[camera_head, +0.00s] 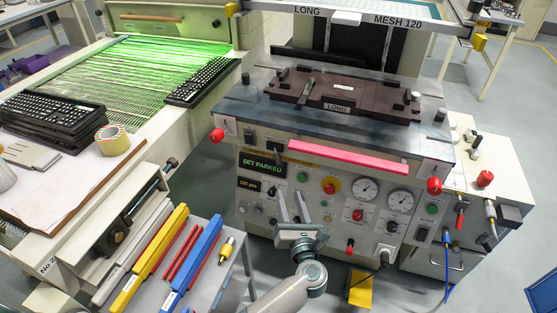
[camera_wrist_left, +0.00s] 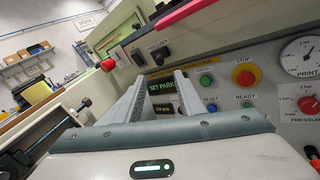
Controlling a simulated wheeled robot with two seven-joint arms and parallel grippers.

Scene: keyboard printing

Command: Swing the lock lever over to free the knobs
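The printing machine's front panel (camera_head: 330,200) faces me. Near its upper left are a small black lever-like control (camera_head: 276,147) and a black switch (camera_head: 249,135). In the left wrist view they look like a black knob (camera_wrist_left: 160,52) and a black switch (camera_wrist_left: 137,57). I cannot tell for certain which control is the lock lever. My left gripper (camera_head: 292,205) is before the panel with its fingers apart and nothing between them. In the left wrist view the gripper (camera_wrist_left: 160,90) frames the green "SET PARKED" display (camera_wrist_left: 162,85). My right gripper is not in view.
A pink bar (camera_head: 347,157) juts out above the panel. A red emergency button (camera_head: 330,186) and gauges (camera_head: 364,190) lie to the right. A dark fixture (camera_head: 345,97) sits on the machine top. A tool stand with yellow (camera_head: 150,255) and blue (camera_head: 190,268) squeegees is at lower left.

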